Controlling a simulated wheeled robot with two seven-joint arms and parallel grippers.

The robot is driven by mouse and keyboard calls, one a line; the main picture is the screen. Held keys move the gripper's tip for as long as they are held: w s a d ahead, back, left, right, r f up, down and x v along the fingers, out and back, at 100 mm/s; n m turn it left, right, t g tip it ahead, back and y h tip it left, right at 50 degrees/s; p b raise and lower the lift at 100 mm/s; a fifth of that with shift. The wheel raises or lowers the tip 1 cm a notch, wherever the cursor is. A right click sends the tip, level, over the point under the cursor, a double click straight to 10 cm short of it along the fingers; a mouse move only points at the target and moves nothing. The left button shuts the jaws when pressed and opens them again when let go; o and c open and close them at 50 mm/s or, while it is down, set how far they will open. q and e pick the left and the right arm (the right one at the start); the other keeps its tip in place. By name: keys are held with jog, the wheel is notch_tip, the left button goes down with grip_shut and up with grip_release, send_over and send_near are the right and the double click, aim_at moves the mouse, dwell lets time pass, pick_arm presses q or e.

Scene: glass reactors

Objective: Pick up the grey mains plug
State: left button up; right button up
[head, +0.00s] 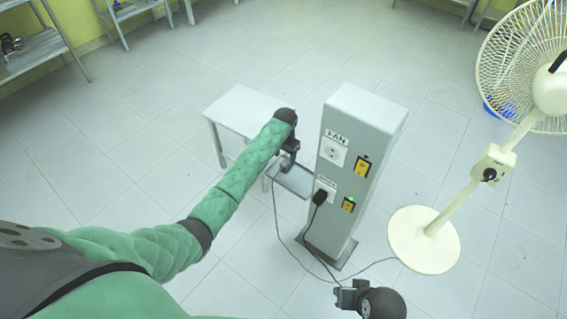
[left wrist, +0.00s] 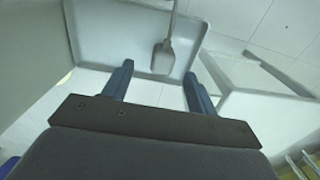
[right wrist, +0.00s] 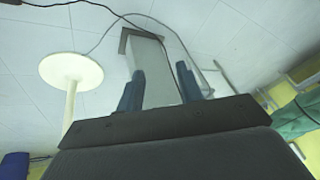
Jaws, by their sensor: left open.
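The grey mains plug (left wrist: 163,58) lies on a pale tray (left wrist: 88,38), its grey cable running to the top edge of the left wrist view. My left gripper (left wrist: 158,74) is open, its fingers on either side of the plug's line; the plug shows just past the fingertips, not gripped. In the head view my left gripper (head: 284,166) hangs over the tray (head: 298,181) beside the grey pillar, and I cannot make out the plug there. My right gripper (head: 350,296), low in the head view, has its fingers apart and empty in the right wrist view (right wrist: 160,72).
The grey pillar (head: 352,150) carries a free socket (head: 333,150) marked FAN, a lower socket holding a black plug (head: 319,197), and two yellow switches. A cream fan (head: 424,240) stands right. A small white table (head: 240,108) stands behind my left gripper. Cables lie on the floor.

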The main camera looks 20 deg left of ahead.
aim_at(284, 163)
pick_arm(q)
jog(key=shift+w+a+f, duration=0.1)
jog(key=shift+w+a, duration=0.05)
jog(key=shift+w, duration=0.1)
notch_tip(284, 163, down, 2)
jog(key=shift+f, duration=0.1)
notch_tip(284, 163, down, 5)
jog(key=shift+w+r+p, duration=0.15)
jog(key=shift+p, duration=0.2)
jog(key=shift+f, duration=0.25)
pick_arm(e)
jog(key=shift+s+d+r, duration=0.25)
jog(key=shift+d+r, duration=0.1)
jog(key=shift+r, duration=0.2)
pick_arm(q)
jog(key=shift+c, duration=0.2)
jog(key=c, duration=1.1)
pick_arm(e)
jog(key=shift+s+f, duration=0.2)
jog(key=shift+s, duration=0.25)
